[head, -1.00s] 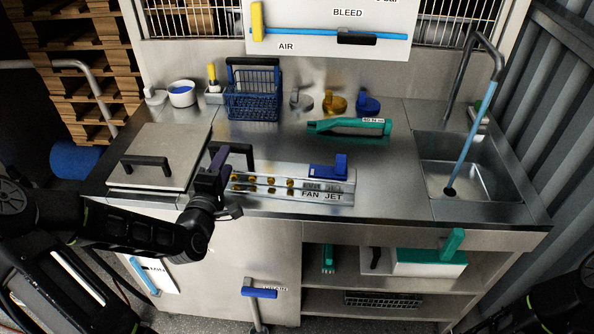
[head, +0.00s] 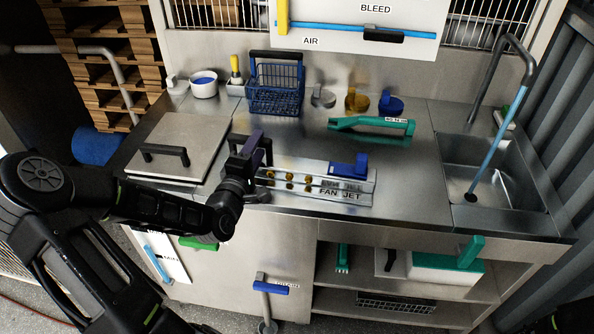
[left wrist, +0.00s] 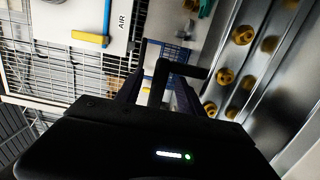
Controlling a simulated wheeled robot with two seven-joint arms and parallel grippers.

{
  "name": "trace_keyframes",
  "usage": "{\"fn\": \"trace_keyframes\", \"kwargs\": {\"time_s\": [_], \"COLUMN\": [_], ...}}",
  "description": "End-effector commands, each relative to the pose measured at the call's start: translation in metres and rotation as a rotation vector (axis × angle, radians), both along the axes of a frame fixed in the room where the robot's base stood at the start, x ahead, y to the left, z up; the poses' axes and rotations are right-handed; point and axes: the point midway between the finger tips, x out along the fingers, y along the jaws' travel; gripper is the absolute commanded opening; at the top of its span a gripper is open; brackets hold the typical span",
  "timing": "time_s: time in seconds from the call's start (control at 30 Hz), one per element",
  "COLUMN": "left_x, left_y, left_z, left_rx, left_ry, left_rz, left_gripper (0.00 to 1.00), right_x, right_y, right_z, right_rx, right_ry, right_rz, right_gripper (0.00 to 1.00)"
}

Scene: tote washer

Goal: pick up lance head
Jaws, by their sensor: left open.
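A teal-green tool (head: 372,124) with a white label lies on the steel counter, behind the nozzle rack; it may be the lance head, but I cannot read the label. My left gripper (head: 252,150) is over the left end of the nozzle rack (head: 345,196), well left of the teal tool. It is open. In the left wrist view, a black bar handle (left wrist: 186,70) shows at the fingers (left wrist: 155,88); I cannot tell if they touch it. Brass nozzles (left wrist: 227,76) are to its right.
A blue block (head: 347,166) sits on the rack's right end. Behind stand a blue wire basket (head: 275,88) and several round knobs (head: 357,100). A lidded steel box (head: 180,145) is at left, a sink (head: 480,175) at right.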

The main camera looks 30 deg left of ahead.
Motion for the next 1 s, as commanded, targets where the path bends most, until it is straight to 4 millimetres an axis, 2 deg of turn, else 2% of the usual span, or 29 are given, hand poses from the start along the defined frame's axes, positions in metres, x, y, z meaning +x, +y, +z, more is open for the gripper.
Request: {"fn": "trace_keyframes", "kwargs": {"time_s": [0.17, 0.53, 1.0], "left_x": [0.004, 0.049, 0.05], "left_y": [0.001, 0.011, 0.012], "left_z": [0.0, 0.0, 0.0], "left_rx": [0.0, -0.001, 0.0], "left_ry": [-0.002, -0.001, 0.0], "left_rz": [0.0, 0.001, 0.001], "left_gripper": [0.45, 0.45, 0.45], "right_x": [0.0, 0.0, -0.001], "right_y": [0.0, 0.0, 0.0], "right_z": [0.0, 0.003, 0.003], "right_rx": [0.0, -0.001, -0.001], "right_ry": [0.0, 0.001, 0.001], "right_rz": [0.0, -0.001, -0.001], "right_gripper": [0.0, 0.0, 0.0]}}
